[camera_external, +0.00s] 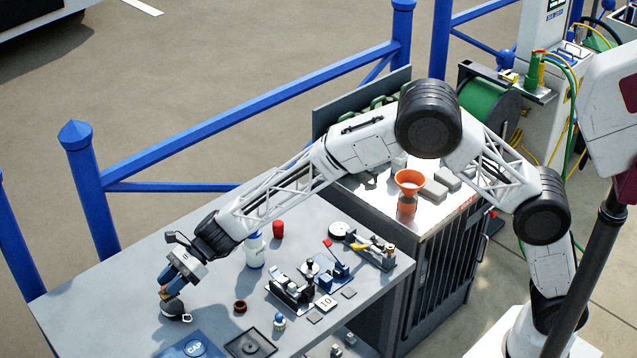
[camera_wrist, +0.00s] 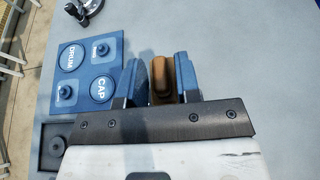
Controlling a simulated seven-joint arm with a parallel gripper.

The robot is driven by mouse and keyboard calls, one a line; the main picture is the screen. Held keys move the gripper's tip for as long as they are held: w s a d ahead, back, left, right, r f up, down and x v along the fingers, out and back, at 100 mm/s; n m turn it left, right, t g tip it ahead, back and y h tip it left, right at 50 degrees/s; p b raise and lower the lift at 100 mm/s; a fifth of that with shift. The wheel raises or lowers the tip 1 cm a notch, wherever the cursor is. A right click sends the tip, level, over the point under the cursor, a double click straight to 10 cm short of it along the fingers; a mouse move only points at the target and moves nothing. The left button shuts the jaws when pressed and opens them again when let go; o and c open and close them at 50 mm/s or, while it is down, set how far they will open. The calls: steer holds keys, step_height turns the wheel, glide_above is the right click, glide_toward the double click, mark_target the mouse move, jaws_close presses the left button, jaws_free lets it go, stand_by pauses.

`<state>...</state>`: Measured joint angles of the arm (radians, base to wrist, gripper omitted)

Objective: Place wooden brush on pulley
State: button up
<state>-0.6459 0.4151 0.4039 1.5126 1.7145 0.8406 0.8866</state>
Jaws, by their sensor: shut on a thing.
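My gripper (camera_external: 168,287) has blue fingers and hangs over the near left part of the grey table. It is shut on the wooden brush (camera_external: 164,293), whose brown body also shows between the fingers in the wrist view (camera_wrist: 161,80). Directly below the brush in the external view is a small black and whitish thing (camera_external: 176,308) that looks like the pulley. I cannot tell whether the brush touches it. In the wrist view that thing is hidden behind the gripper and brush.
A blue board (camera_wrist: 90,75) marked DRUM and CAP lies beside the gripper. A dark tray (camera_external: 249,344), brown ring (camera_external: 240,306), white bottle (camera_external: 255,250) and red can (camera_external: 278,229) stand to the right. A silvery round part (camera_wrist: 84,8) shows beyond the board.

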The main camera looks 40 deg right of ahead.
steer(key=shift+f, duration=1.7)
steer(key=shift+f, duration=0.2)
steer(key=o, duration=0.9)
steer(key=shift+r, duration=0.2)
steer(key=shift+d+r, duration=0.15)
steer(key=shift+d, duration=0.35)
steer(key=shift+v, duration=0.95)
step_height(320, 180, up, 7)
